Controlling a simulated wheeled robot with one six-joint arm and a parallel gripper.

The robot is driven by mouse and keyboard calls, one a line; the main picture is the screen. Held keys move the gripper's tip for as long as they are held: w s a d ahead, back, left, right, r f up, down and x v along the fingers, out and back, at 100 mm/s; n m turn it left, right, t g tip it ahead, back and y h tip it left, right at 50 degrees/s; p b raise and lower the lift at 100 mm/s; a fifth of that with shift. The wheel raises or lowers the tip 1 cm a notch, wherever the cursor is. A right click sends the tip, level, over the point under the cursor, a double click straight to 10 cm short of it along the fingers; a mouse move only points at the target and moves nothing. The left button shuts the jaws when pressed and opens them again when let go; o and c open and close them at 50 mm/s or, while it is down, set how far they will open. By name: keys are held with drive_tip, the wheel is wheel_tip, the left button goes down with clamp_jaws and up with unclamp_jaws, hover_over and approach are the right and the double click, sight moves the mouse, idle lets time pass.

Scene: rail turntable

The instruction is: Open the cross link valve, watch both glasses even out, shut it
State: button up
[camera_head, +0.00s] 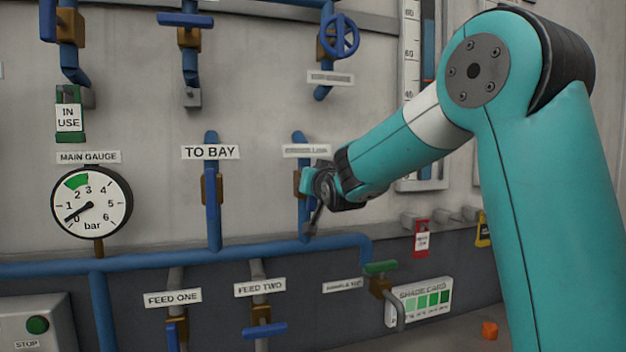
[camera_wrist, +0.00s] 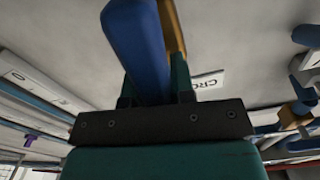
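The cross link valve (camera_head: 300,183) has a brown body on a blue pipe, under a blurred label (camera_head: 306,151). My gripper (camera_head: 317,192) is at this valve and partly covers it. In the wrist view the valve's blue lever (camera_wrist: 138,45) lies between my teal fingers (camera_wrist: 156,92) and fills the gap, with the brown body (camera_wrist: 174,28) behind it. A label reading "CRO" (camera_wrist: 208,82) shows beside it. The lever's angle to the pipe is unclear. A sight glass with a scale (camera_head: 410,45) stands at the right, partly behind my arm; a second glass is not clearly seen.
The TO BAY valve (camera_head: 212,188) is just left. The main gauge (camera_head: 90,203) reads near zero. The feed one (camera_head: 176,332) and feed two (camera_head: 264,331) valves sit below the blue main pipe (camera_head: 140,262). A green-handled valve (camera_head: 380,268) and red tag (camera_head: 421,238) lie right.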

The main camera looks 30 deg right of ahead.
clamp_jaws()
drive_tip(key=shift+f+b, duration=0.1)
drive_tip(key=shift+b, duration=0.35)
drive_tip(key=shift+s+d+f+m+b, duration=0.1)
drive_tip(key=shift+d+f+m+b, duration=0.2)
drive_tip(key=shift+m+b, duration=2.5)
drive_tip(key=shift+s+d+f+m+b, duration=0.1)
drive_tip(key=shift+d+f+m+b, duration=0.2)
drive_tip(key=shift+m+b, duration=2.5)
drive_tip(key=shift+s+d+f+m+b, duration=0.15)
drive_tip(key=shift+f+m+b, duration=0.25)
drive_tip(key=shift+m+b, duration=2.4)
drive_tip(key=shift+w+n+b, duration=0.1)
drive_tip(key=shift+n+b, duration=0.2)
drive_tip(key=shift+b, duration=0.25)
drive_tip(key=o, duration=0.6)
unclamp_jaws()
drive_tip(key=shift+d, duration=0.1)
